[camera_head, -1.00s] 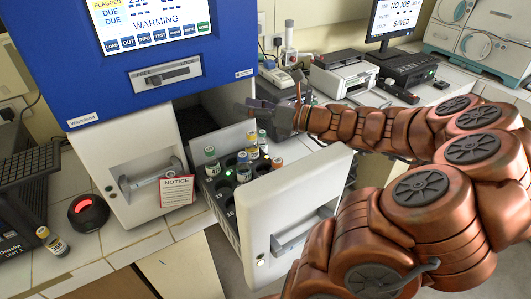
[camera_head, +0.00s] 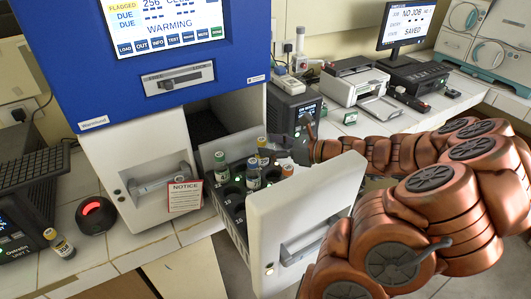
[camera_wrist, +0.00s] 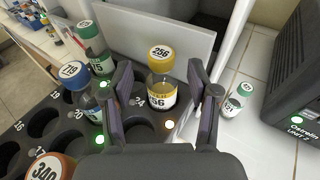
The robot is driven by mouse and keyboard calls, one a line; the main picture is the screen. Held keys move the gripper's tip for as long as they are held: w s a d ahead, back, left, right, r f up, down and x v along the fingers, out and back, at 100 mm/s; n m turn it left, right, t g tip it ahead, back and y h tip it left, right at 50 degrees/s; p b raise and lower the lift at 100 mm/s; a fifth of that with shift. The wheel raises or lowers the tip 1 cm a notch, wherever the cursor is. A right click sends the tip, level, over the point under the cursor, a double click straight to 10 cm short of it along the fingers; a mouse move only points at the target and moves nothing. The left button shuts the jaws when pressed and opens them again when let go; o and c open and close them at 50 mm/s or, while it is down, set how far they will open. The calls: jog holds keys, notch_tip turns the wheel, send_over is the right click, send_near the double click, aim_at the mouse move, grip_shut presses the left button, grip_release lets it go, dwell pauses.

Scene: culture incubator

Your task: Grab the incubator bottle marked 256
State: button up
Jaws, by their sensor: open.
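The bottle marked 256 (camera_wrist: 162,92) has a yellow cap and a yellow-banded label. It stands upright in a hole of the drawer's dark rack (camera_wrist: 140,135). My gripper (camera_wrist: 163,95) is open, with one finger on each side of this bottle. I see gaps between the bottle and both fingers. In the head view my gripper (camera_head: 300,143) is over the back of the open drawer (camera_head: 262,225), and a yellow-capped bottle (camera_head: 262,147) shows beside it, partly hidden.
Near the fingers stand a blue-capped bottle (camera_wrist: 78,82), a green-capped bottle (camera_wrist: 93,48) and an orange-capped bottle marked 340 (camera_wrist: 48,168). Another green-capped bottle (camera_wrist: 238,100) is outside the rack, beside a dark device (camera_wrist: 300,80). Several rack holes are empty.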

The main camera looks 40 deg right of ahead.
aim_at(262, 143)
jog(key=shift+p+x, duration=0.4)
jog(key=shift+x, duration=1.2)
jog(key=shift+c, duration=0.4)
jog(key=shift+r, duration=0.1)
grip_shut()
